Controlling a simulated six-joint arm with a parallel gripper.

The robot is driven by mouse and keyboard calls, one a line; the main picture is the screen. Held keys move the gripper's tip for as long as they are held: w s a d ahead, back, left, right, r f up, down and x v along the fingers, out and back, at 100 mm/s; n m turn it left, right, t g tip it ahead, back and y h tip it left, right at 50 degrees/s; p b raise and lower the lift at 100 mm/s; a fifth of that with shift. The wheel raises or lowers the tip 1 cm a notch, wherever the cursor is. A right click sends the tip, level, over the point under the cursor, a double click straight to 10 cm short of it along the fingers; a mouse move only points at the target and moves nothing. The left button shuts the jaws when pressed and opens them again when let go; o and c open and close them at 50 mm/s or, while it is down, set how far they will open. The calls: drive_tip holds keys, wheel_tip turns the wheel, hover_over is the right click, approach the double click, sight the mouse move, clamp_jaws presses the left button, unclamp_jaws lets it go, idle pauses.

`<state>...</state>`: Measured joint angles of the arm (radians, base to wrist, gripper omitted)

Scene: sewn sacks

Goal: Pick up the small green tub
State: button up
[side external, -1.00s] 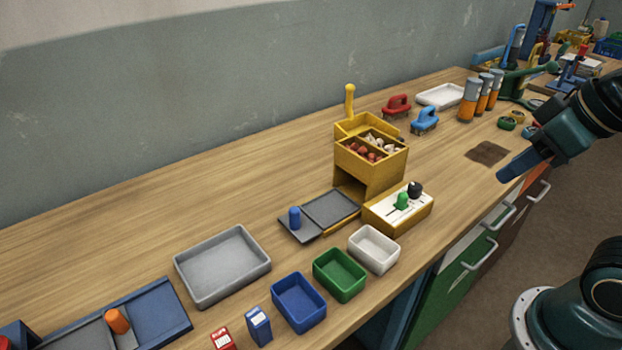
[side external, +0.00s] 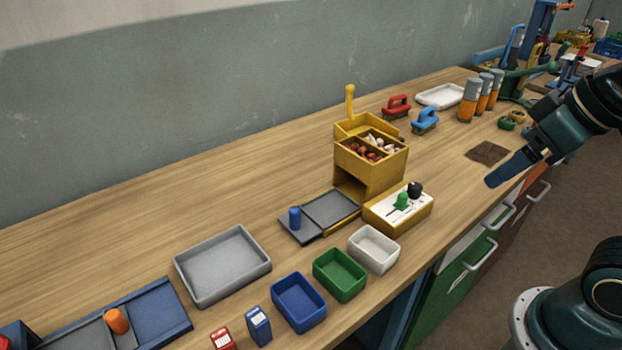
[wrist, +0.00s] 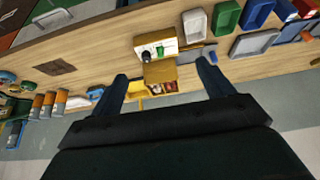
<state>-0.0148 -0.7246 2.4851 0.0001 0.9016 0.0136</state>
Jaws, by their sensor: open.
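The small green tub (side external: 340,274) stands upright near the front edge of the bench, between a blue tub (side external: 298,302) and a white tub (side external: 373,248). Its inside looks empty. In the wrist view the green tub (wrist: 226,18) is at the top, right of centre. My gripper (side external: 497,180) is in the air at the right in the side view, well apart from the tub. In the wrist view my gripper (wrist: 162,80) has its two fingers spread wide with nothing held between them.
A yellow box with levers (side external: 398,209) and a yellow bin of small parts (side external: 371,160) stand between my gripper and the green tub. A grey tray (side external: 222,264) lies left of the tubs. Orange cylinders (side external: 469,100) stand behind my gripper. The bench's back left is clear.

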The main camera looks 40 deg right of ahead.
drive_tip(key=w+a+f+g, duration=0.2)
drive_tip(key=w+a+f, duration=0.2)
drive_tip(key=w+a, duration=0.3)
drive_tip(key=w+a+f+g, duration=0.3)
drive_tip(key=w+a, duration=0.4)
drive_tip(key=a, duration=0.5)
drive_tip(key=shift+a+f, duration=0.3)
drive_tip(key=shift+f, duration=0.6)
drive_tip(key=shift+w, duration=0.1)
hover_over(338, 280)
drive_tip(key=shift+a+f, duration=0.1)
drive_tip(key=shift+f, duration=4.2)
drive_tip(key=shift+f, duration=0.1)
drive_tip(key=shift+f, duration=2.5)
